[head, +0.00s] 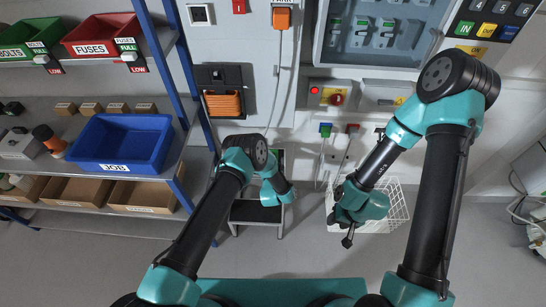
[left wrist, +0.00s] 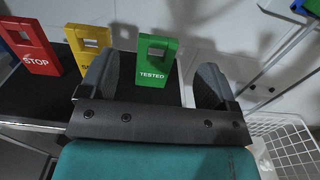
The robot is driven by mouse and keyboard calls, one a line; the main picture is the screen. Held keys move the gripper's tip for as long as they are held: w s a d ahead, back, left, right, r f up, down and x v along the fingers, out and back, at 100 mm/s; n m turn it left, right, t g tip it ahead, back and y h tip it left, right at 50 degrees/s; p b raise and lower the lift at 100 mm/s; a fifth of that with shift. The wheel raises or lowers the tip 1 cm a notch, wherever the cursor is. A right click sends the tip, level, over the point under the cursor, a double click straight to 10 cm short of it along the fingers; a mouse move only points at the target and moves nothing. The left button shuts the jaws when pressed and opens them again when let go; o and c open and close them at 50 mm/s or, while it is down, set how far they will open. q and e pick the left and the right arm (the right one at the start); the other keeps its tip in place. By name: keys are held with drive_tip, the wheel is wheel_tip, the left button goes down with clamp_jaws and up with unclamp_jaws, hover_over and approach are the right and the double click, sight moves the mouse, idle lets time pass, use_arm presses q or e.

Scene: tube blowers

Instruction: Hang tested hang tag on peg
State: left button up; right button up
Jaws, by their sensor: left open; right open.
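The green TESTED tag (left wrist: 158,62) stands upright on a black surface (left wrist: 125,122) in the left wrist view, with a square hole near its top. My left gripper (left wrist: 155,85) is open, its two fingers either side of the tag in the picture; I cannot tell whether the tag is between the fingers or beyond them. My right gripper (head: 343,216) is open over a white wire basket (head: 397,211). I cannot make out a peg for certain.
A yellow tag (left wrist: 90,45) and a red STOP tag (left wrist: 32,48) stand left of the green one. A shelf with a blue JOB bin (head: 122,143) is at left.

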sight(273, 151)
use_arm(q)
drive_tip(key=shift+w, duration=0.8)
drive_tip(key=shift+w+d, duration=0.1)
drive_tip(key=shift+w, duration=2.5)
drive_tip(key=shift+c, duration=0.4)
drive_tip(key=c, duration=0.9)
